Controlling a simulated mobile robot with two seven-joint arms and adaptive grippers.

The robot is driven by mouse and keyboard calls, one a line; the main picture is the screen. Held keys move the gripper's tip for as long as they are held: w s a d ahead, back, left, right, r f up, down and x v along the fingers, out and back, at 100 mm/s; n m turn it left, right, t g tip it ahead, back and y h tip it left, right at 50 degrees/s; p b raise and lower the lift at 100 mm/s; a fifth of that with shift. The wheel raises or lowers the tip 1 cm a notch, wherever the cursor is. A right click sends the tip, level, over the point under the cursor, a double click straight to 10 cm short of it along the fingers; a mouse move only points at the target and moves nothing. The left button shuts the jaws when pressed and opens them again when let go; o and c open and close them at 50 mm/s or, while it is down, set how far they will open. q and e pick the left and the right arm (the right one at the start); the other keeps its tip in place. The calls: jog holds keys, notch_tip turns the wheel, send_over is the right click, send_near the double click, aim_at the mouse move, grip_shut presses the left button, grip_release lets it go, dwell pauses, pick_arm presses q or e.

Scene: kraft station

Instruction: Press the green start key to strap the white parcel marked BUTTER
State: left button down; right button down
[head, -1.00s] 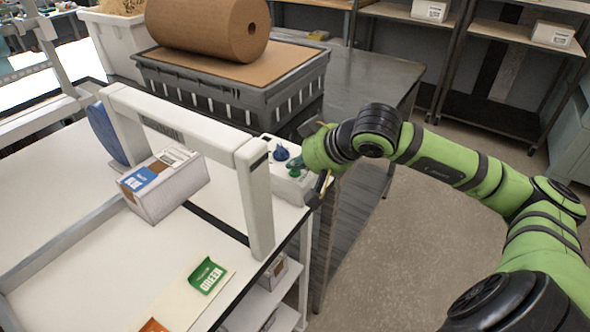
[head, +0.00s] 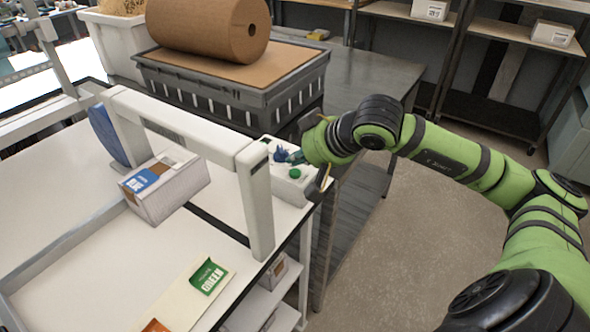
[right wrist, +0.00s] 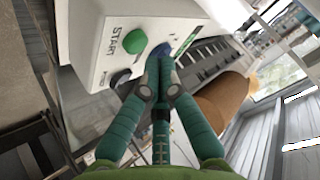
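The white control box (head: 291,190) stands at the right end of the strapping bench. Its green start key (head: 294,173) is uncovered; in the right wrist view the green key (right wrist: 134,41) sits beside the word START. My right gripper (head: 298,157) is at the box, just beyond the green key and near a blue key (head: 281,154). In the right wrist view its fingertips (right wrist: 160,62) are together, empty, to the right of the green key. A white parcel (head: 172,190) with a blue label lies by the white arch (head: 256,190); its lettering is too small to read. My left gripper is out of view.
A dark knob (right wrist: 120,77) is on the box front. A green card (head: 208,276) lies on the bench's near part. A grey crate (head: 240,97) bearing a brown paper roll (head: 215,27) stands behind the arch. The floor (head: 400,230) to the right is clear.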

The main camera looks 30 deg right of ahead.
aim_at(298, 173)
notch_tip(298, 173, up, 5)
jog(key=p, duration=0.3)
jog(key=shift+f, duration=0.1)
dwell(0.4)
